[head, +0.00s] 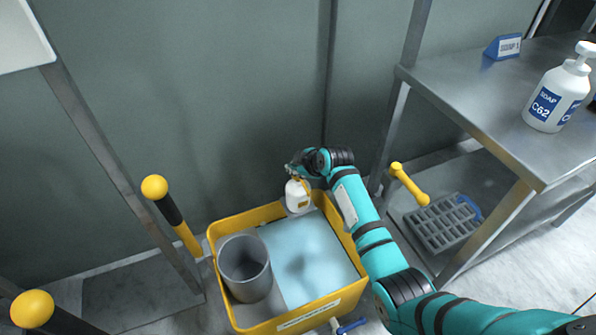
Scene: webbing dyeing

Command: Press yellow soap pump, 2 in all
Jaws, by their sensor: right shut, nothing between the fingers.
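A small white soap bottle with a yellow label (298,198) is at the back right corner of the yellow tub (222,232). My right gripper (297,168) is shut and empty, directly above the bottle, at its top. The pump head is hidden by the gripper, so I cannot tell whether it is pressed down. What the bottle rests on is not clear. The tub holds pale blue liquid (315,262) in its larger part. My left gripper is not in view.
A grey cylindrical bin (245,268) stands in the tub's left part. A steel table (480,95) at right carries a white bottle with a blue label (549,98) and a blue sign (503,47). Yellow-topped posts (155,188) stand at left. A grey rack (443,224) lies below the table.

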